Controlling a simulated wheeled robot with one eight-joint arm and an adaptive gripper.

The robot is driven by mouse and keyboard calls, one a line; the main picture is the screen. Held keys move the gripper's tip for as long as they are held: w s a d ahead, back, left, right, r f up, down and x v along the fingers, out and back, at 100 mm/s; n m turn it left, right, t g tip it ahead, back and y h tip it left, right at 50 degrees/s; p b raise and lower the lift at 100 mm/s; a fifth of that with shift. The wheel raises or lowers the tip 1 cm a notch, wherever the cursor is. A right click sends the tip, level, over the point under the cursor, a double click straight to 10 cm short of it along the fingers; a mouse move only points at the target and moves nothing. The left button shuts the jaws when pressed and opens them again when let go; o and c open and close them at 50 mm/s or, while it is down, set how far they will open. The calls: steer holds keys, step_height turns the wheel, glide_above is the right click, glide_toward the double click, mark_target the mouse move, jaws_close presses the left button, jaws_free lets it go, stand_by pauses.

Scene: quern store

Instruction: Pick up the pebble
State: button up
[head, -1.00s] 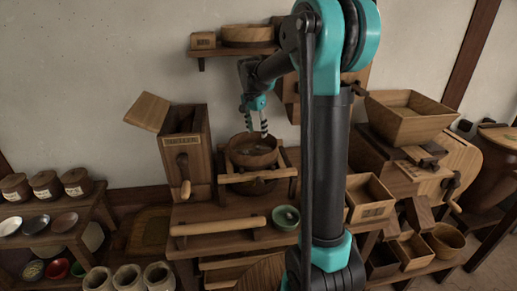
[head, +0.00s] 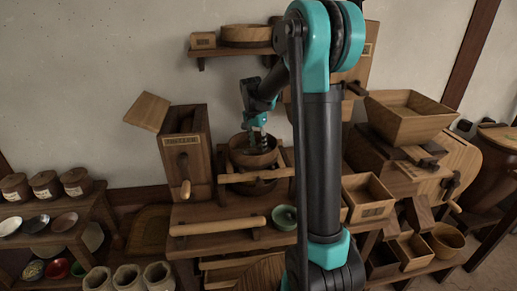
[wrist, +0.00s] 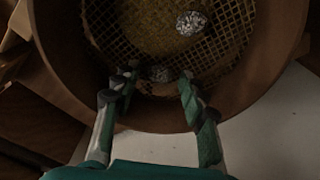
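A round wooden sieve (head: 253,158) stands on the wooden frame; in the wrist view its rim (wrist: 50,60) curves around a mesh floor with yellowish grain on it. A speckled grey pebble (wrist: 191,23) lies on the mesh, beyond my fingertips.
A wooden box with a crank (head: 187,155) stands close left of the sieve. A small green bowl (head: 284,217) sits in front right. A wall shelf (head: 230,50) hangs above. My arm hides part of the right side.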

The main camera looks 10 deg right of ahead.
steer(key=c, duration=0.6)
steer(key=shift+r, duration=0.15)
